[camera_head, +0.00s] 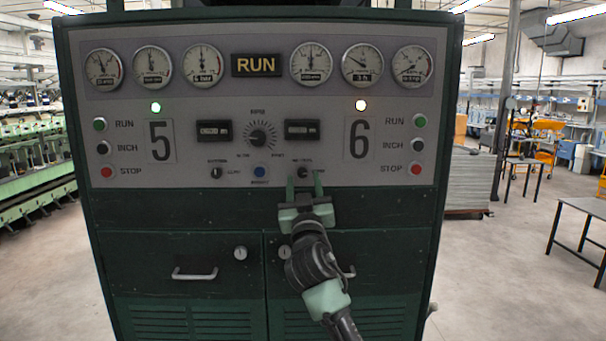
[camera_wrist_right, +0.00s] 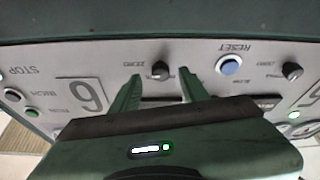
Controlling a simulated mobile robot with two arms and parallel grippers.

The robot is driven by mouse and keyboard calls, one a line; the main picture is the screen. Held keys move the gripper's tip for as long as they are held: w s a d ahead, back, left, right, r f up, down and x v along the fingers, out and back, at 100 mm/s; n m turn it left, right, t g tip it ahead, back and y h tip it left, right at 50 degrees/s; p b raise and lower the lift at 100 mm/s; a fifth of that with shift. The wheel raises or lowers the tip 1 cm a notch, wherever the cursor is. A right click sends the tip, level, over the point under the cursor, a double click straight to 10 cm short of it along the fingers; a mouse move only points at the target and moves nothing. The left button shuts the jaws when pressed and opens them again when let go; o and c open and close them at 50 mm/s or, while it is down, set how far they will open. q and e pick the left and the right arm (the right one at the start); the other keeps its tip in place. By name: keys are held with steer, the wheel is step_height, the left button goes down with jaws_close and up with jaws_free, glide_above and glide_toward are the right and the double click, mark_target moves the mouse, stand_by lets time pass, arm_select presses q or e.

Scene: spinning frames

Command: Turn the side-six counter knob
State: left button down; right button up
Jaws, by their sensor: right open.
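The side-six counter knob is a small dark knob (camera_head: 303,172) on the grey panel, below the right counter window (camera_head: 302,129) and left of the big 6. My right gripper (camera_head: 304,184) is open in front of the panel, its two fingers pointing at this knob. In the right wrist view, which is upside down, the knob (camera_wrist_right: 160,70) shows between the tips of the open gripper (camera_wrist_right: 159,76). I cannot tell whether the fingers touch the knob. My left gripper is not in view.
A blue reset button (camera_head: 260,171) and the side-five counter knob (camera_head: 216,172) sit left of the gripper. A large speed dial (camera_head: 261,138) is above. Red stop buttons (camera_head: 415,169) flank the panel. Cabinet doors with handles (camera_head: 194,275) lie below.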

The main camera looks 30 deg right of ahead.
steer(key=shift+x, duration=0.95)
jaws_close()
steer(key=shift+p, duration=0.3)
